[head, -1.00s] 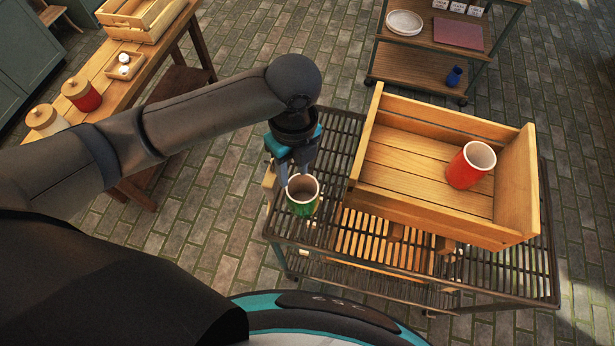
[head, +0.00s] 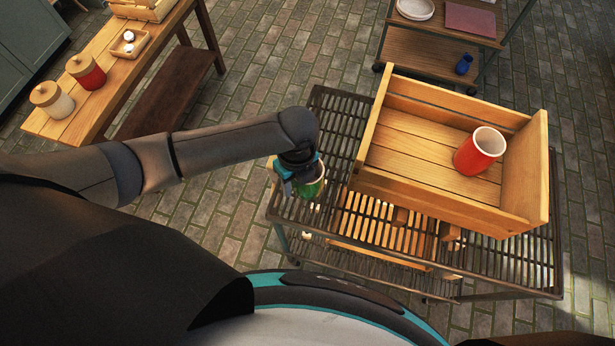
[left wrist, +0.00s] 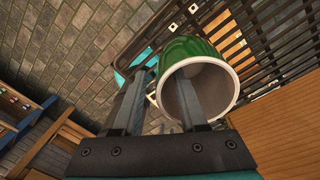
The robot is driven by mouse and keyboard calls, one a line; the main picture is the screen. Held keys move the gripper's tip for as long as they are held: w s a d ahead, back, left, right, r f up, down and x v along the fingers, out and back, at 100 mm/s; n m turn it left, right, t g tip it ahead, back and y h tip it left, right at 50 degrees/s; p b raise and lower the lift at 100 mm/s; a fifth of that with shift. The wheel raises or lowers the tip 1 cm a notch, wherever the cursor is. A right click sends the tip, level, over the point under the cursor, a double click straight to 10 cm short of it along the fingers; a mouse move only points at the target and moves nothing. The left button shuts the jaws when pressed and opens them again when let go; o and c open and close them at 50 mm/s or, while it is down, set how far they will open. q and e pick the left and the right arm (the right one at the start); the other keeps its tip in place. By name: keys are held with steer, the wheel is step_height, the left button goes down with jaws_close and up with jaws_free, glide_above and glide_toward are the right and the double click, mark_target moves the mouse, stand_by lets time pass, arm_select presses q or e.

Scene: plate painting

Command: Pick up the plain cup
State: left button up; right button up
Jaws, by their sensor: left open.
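A green cup (head: 312,187) with a pale rim stands on the slatted cart top (head: 333,130), left of the wooden crate. It also shows large in the left wrist view (left wrist: 187,50), mouth toward the camera, with faint lengthwise lines on its side. My left gripper (head: 297,187) is open at the cup's left side. In the left wrist view its fingers (left wrist: 158,88) straddle the near wall, one outside and one appearing over or inside the mouth; contact is unclear. A red cup (head: 472,155) with a white rim stands in the crate. My right gripper is out of view.
The wooden crate (head: 440,206) fills much of the cart's right side, its wall close to the green cup. A wooden table (head: 120,86) with two lidded jars stands at left. A shelf (head: 420,62) with a blue vase stands behind.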

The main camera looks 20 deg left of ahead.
arm_select(q)
steer(key=shift+f, duration=0.5)
jaws_close()
stand_by(1.1)
